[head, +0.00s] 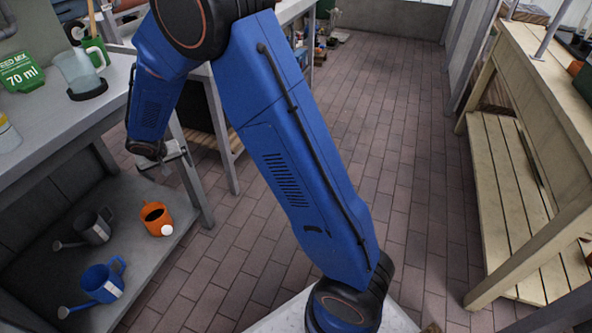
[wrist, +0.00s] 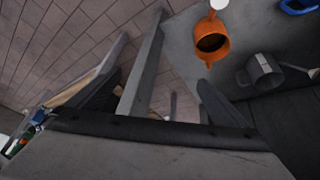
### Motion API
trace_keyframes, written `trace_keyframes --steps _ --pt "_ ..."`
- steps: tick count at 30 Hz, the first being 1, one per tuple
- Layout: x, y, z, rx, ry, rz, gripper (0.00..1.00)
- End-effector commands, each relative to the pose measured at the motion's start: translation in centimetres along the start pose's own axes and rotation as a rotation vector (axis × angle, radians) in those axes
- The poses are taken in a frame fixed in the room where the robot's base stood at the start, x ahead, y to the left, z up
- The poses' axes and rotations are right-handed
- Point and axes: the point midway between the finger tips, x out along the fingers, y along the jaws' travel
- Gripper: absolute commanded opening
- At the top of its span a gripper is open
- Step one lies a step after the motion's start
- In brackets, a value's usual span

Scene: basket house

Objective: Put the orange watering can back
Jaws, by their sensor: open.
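The orange watering can (head: 156,219) stands on the lower shelf (head: 150,262) of the left bench, close to the shelf's edge by the bench leg. It also shows in the wrist view (wrist: 211,47), at the upper right. My gripper (head: 176,152) is above the shelf, by the edge of the bench top, apart from the can. In the wrist view my gripper (wrist: 160,105) has its two dark fingers spread with nothing between them.
A grey watering can (head: 93,228) and a blue watering can (head: 102,283) share the shelf. The brick floor (head: 375,130) between benches is clear.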

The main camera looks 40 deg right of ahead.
Motion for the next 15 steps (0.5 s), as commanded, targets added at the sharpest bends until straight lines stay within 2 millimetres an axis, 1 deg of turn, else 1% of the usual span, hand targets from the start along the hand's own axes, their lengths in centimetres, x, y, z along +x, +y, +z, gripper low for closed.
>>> trace_keyframes --steps 1,4,8,9,11,15 --pt "-1.9 1.6 -0.4 0.007 0.007 0.005 0.98" --pt "-5.0 4.6 -0.6 0.012 0.007 0.018 0.98" --pt "-8.9 8.3 -0.2 0.015 0.006 0.032 0.98" --pt "-10.1 9.4 0.0 0.015 0.005 0.034 0.98" --pt "-11.8 11.0 0.4 0.018 0.002 0.039 0.98" --pt "-15.7 14.6 1.8 0.020 -0.004 0.045 0.98"
